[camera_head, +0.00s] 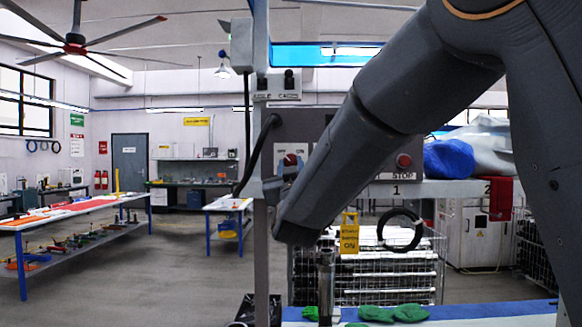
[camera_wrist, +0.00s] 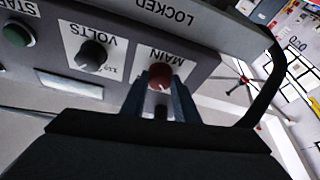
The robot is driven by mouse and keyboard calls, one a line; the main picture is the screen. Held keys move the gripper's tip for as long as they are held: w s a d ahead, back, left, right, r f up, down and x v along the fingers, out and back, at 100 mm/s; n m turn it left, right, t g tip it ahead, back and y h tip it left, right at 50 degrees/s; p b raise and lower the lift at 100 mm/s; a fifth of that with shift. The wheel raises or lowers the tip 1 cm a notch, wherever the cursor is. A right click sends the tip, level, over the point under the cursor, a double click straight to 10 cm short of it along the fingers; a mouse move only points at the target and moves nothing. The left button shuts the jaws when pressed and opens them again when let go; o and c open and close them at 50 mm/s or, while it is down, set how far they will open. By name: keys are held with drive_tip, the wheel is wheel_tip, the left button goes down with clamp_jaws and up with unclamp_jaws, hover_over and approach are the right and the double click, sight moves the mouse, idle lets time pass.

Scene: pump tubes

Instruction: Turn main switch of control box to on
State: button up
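The control box is a grey panel, with its MAIN switch, a red round knob (camera_wrist: 160,77), on a white label in the wrist view. My gripper (camera_wrist: 160,90) has its two fingers on either side of this knob. The fingertips look very close to the knob's edges, but I cannot tell if they press on it. In the head view the control box (camera_head: 322,128) is partly hidden behind my arm, and the red knob (camera_head: 290,159) shows at its left, with my gripper (camera_head: 272,188) just below. The knob's exact setting is unclear.
Beside the knob are a black VOLTS dial (camera_wrist: 92,55) and a green START button (camera_wrist: 17,36). A black cable (camera_wrist: 276,80) curves at the right. In the head view a red STOP button (camera_head: 404,160) sits to the right, and a yellow sign (camera_head: 349,232) hangs below.

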drive_tip(key=shift+f+m+b, duration=0.1)
drive_tip(key=shift+m+b, duration=0.3)
drive_tip(key=shift+b, duration=0.1)
drive_tip(key=m+h+b, duration=0.2)
drive_tip(key=m, duration=0.1)
drive_tip(key=m+h+b, duration=0.2)
drive_tip(key=m, duration=0.2)
drive_tip(key=a+m+g+h+b, duration=0.1)
drive_tip(key=m+h+b, duration=0.1)
drive_tip(key=m+b, duration=0.1)
drive_tip(key=shift+m, duration=0.3)
drive_tip(key=m+h, duration=0.1)
drive_tip(key=m, duration=0.1)
drive_tip(key=m+g+b, duration=0.1)
drive_tip(key=m, duration=0.1)
drive_tip(key=m+g+h, duration=0.1)
drive_tip(key=m, duration=0.2)
drive_tip(key=shift+a+r+h+b, duration=0.2)
drive_tip(key=shift+r+h+b, duration=0.05)
drive_tip(key=shift+h+b, duration=0.1)
drive_tip(key=m, duration=0.1)
drive_tip(key=m+g, duration=0.1)
drive_tip(key=m, duration=0.1)
drive_tip(key=m+g, duration=0.1)
drive_tip(key=m, duration=0.1)
drive_tip(key=shift+r, duration=0.25)
drive_tip(key=shift+m, duration=0.3)
drive_tip(key=o, duration=1.1)
drive_tip(key=shift+c, duration=0.2)
